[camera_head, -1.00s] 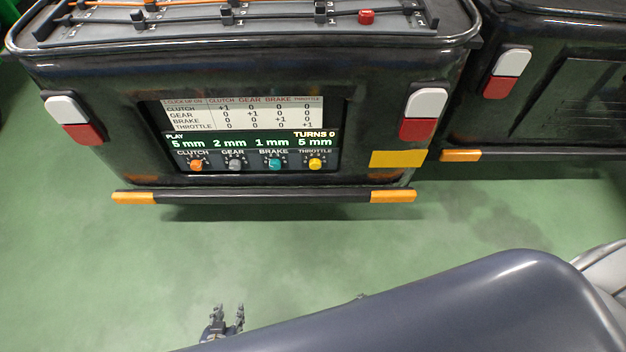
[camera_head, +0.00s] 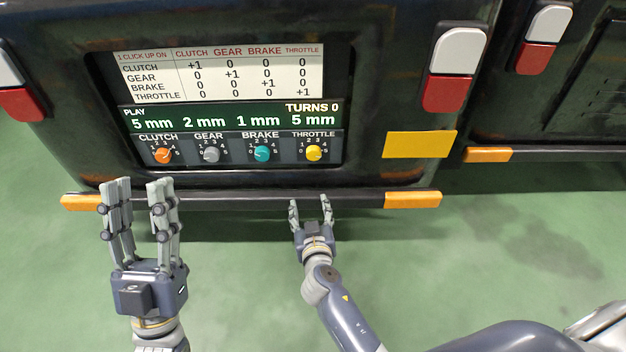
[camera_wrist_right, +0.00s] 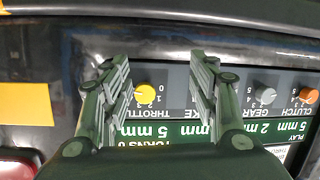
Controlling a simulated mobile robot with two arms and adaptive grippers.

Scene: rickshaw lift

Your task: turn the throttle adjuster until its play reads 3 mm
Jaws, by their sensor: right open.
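The yellow throttle adjuster (camera_head: 314,153) is the rightmost knob on the panel, and the play display (camera_head: 228,118) above it reads 5 mm for throttle, with TURNS 0. My right gripper (camera_head: 311,208) is open and empty, below the panel in the head view. In the right wrist view, which is upside down, the throttle adjuster (camera_wrist_right: 145,93) shows between the open fingers (camera_wrist_right: 160,88), not touched as far as I can see. A finger hides the brake knob there. My left gripper (camera_head: 136,192) is open and empty, below the panel's left side.
The orange clutch knob (camera_head: 163,155), grey gear knob (camera_head: 211,155) and teal brake knob (camera_head: 262,154) sit left of the throttle. They read 5, 2 and 1 mm. A chart (camera_head: 222,73) is above. A dark bumper bar (camera_head: 250,198) with orange ends runs below the panel.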

